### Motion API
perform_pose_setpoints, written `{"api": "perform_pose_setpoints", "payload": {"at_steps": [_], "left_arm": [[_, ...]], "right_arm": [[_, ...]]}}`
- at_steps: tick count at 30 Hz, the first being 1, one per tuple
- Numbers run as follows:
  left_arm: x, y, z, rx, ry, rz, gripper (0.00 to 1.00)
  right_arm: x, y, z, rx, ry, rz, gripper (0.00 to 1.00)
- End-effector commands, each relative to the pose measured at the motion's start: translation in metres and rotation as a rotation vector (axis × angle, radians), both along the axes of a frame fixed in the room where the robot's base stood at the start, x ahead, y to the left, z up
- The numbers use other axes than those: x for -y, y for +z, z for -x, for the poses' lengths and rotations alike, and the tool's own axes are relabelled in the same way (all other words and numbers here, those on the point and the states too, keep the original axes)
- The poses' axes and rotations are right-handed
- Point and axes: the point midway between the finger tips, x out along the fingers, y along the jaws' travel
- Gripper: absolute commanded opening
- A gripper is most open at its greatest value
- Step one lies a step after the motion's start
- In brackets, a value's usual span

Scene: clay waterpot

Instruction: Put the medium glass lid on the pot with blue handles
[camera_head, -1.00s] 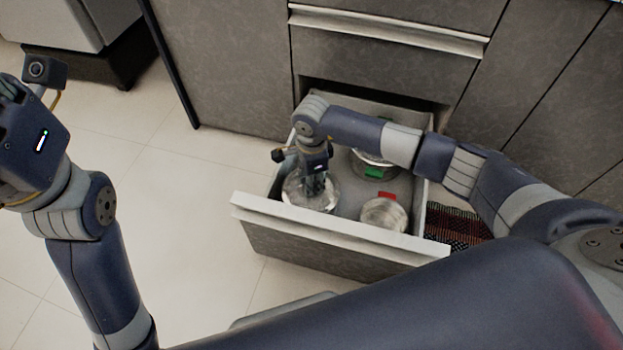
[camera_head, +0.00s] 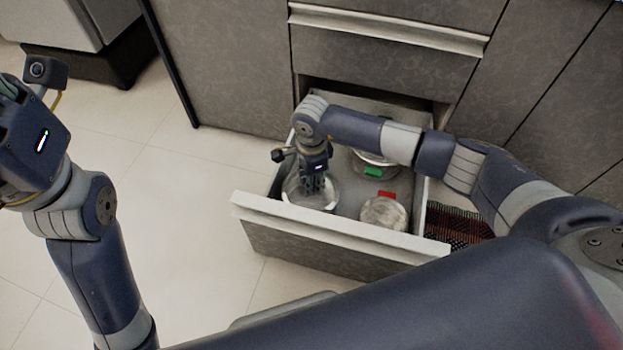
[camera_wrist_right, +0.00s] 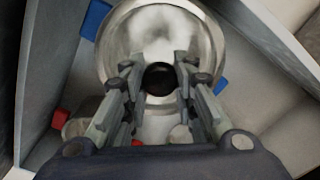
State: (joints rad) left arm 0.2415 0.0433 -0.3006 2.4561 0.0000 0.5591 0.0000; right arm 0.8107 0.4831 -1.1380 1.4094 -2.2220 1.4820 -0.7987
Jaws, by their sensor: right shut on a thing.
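A silvery pot with blue handles (camera_wrist_right: 221,85) stands in the open drawer at the left; in the head view the pot (camera_head: 291,192) is partly hidden by my right gripper. My right gripper (camera_wrist_right: 157,70) points down over it, with its fingers on either side of a black knob (camera_wrist_right: 158,80). I take this for the knob of the glass lid; the clear glass is hard to make out, and I cannot tell whether it touches the rim. In the head view the right gripper (camera_head: 315,184) is above the pot. My left gripper's fingers are out of view.
A pot with a red handle (camera_head: 387,195) and one with a green handle (camera_head: 373,172) stand in the drawer at the right. The drawer's front edge (camera_head: 340,230) and side walls are close around the pots. A dark woven mat (camera_head: 455,226) lies right of the drawer.

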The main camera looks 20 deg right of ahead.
Motion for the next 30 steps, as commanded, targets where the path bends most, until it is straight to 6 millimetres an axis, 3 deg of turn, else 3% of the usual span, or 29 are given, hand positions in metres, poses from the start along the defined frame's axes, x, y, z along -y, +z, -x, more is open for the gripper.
{"api": "perform_pose_setpoints", "payload": {"at_steps": [9, 10, 12, 23, 30], "left_arm": [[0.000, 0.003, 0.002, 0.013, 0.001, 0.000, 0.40], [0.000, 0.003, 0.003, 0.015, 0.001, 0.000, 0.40], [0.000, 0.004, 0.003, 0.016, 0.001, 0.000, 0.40], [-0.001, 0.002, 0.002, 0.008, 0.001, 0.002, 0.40], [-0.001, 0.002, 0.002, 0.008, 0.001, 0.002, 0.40]], "right_arm": [[0.000, 0.000, -0.001, 0.001, -0.001, 0.000, 0.00], [0.000, 0.000, -0.001, 0.001, -0.001, 0.000, 0.32], [0.000, 0.000, -0.001, 0.001, -0.001, 0.000, 0.48], [0.000, 0.001, 0.000, 0.000, 0.000, 0.001, 0.49], [0.001, 0.034, -0.002, 0.006, 0.001, 0.000, 0.49]]}}
